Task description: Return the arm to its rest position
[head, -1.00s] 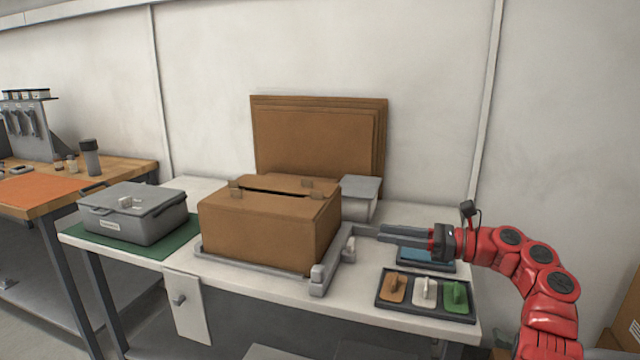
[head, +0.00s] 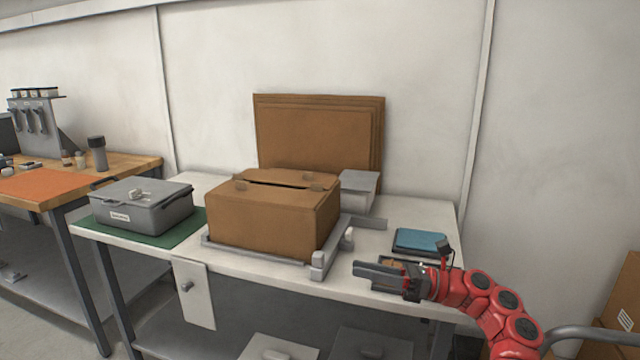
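My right arm (head: 490,305), red with dark joints, comes in from the lower right. Its grey gripper (head: 360,270) points left over the front right part of the white table (head: 290,268). No held object shows. The gripper covers most of the small dark tray; only a brown piece (head: 393,262) shows behind the fingers. My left gripper is out of view.
A brown cardboard box (head: 270,222) sits in a grey corner frame (head: 318,262), left of the gripper. A blue pad (head: 420,241) lies behind the gripper. A grey case (head: 140,206) stands on a green mat (head: 150,240) at left. Cardboard sheets (head: 320,130) lean behind.

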